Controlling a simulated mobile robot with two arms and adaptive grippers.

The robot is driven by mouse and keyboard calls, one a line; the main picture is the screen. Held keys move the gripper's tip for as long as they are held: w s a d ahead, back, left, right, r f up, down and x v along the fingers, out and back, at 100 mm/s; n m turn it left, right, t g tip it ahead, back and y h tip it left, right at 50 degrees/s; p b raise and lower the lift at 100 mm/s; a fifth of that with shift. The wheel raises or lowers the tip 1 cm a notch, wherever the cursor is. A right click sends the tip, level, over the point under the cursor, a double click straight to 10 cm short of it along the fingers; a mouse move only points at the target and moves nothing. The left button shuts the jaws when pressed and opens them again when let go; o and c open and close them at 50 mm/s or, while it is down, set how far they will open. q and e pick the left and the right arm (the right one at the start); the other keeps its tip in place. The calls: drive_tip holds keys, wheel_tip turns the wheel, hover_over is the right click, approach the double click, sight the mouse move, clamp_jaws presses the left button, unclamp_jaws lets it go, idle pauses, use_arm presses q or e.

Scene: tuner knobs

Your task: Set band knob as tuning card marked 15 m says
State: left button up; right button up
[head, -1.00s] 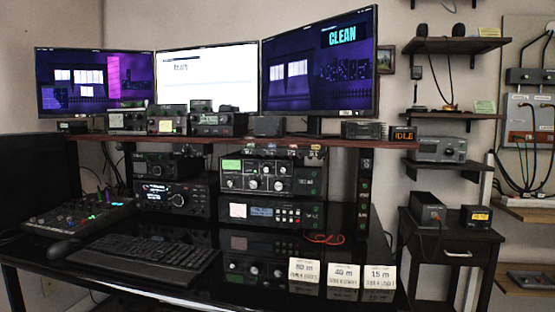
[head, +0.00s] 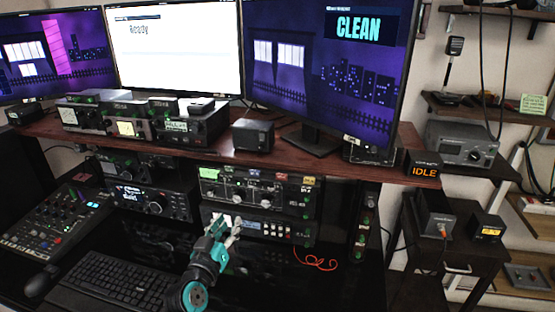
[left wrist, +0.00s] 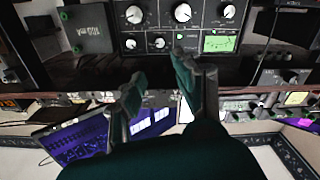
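The tuner (head: 262,192), a black panel with a lit green display and several knobs, stands under the shelf in the head view. It shows upside down in the left wrist view (left wrist: 172,30), with three large knobs along the top and smaller knobs (left wrist: 158,43) beside the display (left wrist: 218,43). I cannot read which is the band knob. My left gripper (head: 228,224) is in front of the lower radio in the head view. In the left wrist view its fingers (left wrist: 158,66) are apart and empty, short of the tuner. The 15 m card and my right gripper are not in view.
The wooden shelf (head: 330,162) runs above the tuner, with monitors (head: 310,70) on it. A lower radio (head: 270,228) sits beneath the tuner. A keyboard (head: 115,278) and a mixer (head: 55,225) are on the left of the desk. A red cable (head: 318,262) lies at the right.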

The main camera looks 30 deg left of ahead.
use_arm(q)
drive_tip(key=p+x, duration=0.1)
drive_tip(key=x, duration=1.6)
drive_tip(key=shift+r, duration=0.15)
drive_tip(key=shift+w+a, duration=0.1)
clamp_jaws()
